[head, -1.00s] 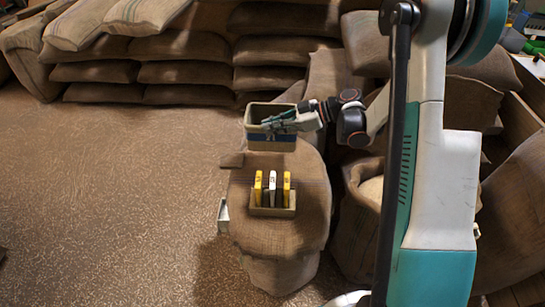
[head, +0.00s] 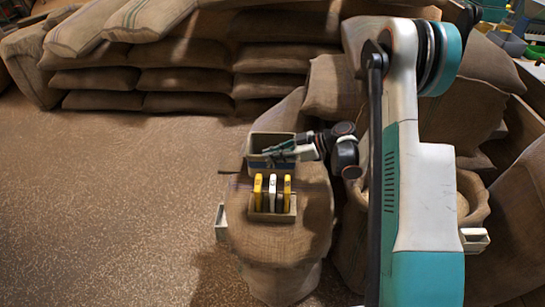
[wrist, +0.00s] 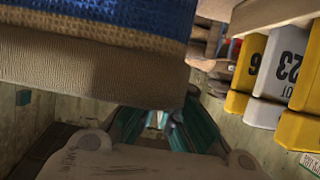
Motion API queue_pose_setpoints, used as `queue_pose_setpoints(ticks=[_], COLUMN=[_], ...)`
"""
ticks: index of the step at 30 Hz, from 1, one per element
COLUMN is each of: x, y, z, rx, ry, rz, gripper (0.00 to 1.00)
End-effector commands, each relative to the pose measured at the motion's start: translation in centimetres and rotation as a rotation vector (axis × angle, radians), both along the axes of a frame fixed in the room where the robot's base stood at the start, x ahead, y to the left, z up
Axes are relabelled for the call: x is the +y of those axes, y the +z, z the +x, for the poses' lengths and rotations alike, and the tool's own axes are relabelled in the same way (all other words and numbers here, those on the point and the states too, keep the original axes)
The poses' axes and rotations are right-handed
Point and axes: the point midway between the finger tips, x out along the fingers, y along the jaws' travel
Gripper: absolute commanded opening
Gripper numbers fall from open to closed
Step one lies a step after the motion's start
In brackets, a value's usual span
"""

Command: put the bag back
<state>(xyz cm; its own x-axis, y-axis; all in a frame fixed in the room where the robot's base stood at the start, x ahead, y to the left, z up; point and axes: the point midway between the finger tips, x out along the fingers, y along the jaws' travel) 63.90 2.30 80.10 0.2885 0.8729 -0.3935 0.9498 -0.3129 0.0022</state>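In the wrist view a woven tan bag (wrist: 90,75) with a blue band fills the upper left, close to the camera. My gripper (wrist: 160,120) has teal fingers that converge just below the bag's lower edge. In the head view my gripper (head: 275,153) reaches in from the right across an open beige bin (head: 272,140) with a dark inside. A little blue shows below the fingers there.
A small holder (head: 260,217) with yellow and white tags (head: 272,192) stands in front of the bin on sacks (head: 275,245). Numbered tags (wrist: 292,65) also show at right in the wrist view. Stacked sacks (head: 180,75) line the back. The floor (head: 100,200) at left is clear.

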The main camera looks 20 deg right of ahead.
Motion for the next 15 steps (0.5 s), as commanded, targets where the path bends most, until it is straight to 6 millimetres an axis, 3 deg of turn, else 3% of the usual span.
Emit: queue_pose_setpoints(ticks=[5,9,15], x=[0.01,0.0,0.0], y=[-0.08,-0.09,-0.09], z=[0.01,0.01,0.01], rx=[0.0,0.0,0.0], ry=[0.0,0.0,0.0], rz=[0.0,0.0,0.0], gripper=[0.0,0.25,0.25])
